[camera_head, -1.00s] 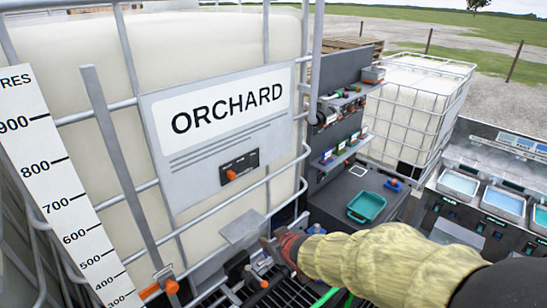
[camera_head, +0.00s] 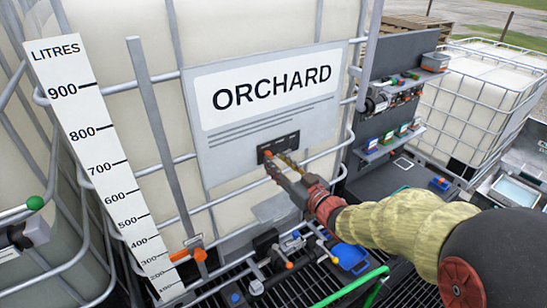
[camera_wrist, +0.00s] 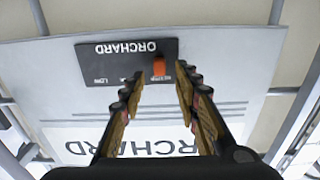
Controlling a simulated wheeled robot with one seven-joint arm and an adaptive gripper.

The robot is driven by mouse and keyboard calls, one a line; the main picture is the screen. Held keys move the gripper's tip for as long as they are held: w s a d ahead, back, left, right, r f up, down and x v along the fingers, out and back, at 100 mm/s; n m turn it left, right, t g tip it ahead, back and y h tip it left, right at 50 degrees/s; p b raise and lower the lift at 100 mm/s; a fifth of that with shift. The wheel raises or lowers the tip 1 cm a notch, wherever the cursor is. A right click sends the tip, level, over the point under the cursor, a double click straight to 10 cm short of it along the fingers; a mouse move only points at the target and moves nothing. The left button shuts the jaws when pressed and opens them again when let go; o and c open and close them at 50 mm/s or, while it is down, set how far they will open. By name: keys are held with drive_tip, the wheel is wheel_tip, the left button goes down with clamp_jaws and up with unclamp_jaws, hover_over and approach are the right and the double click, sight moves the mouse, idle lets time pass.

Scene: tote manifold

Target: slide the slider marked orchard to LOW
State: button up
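The slider marked ORCHARD is a small black panel (camera_head: 292,143) on the large plate of the white tank. Its orange knob (camera_head: 268,155) sits at the left end of the panel in the head view. In the wrist view the panel (camera_wrist: 100,66) appears upside down, with LOW at its left end. There the orange knob (camera_wrist: 159,66) is toward the right, away from LOW. My gripper (camera_wrist: 160,80) is open, its fingertips on either side of the knob's line. Whether they touch the knob is unclear. In the head view my gripper (camera_head: 281,165) is just below the panel.
A white litre scale (camera_head: 100,150) and a grey upright bar stand left of the plate. Valves with orange handles (camera_head: 195,250) and a blue tray (camera_head: 350,256) lie below. A grey board with switches (camera_head: 400,100) and another caged tank (camera_head: 480,100) are at right.

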drive_tip(key=shift+x, duration=1.45)
drive_tip(key=shift+c, duration=0.8)
clamp_jaws()
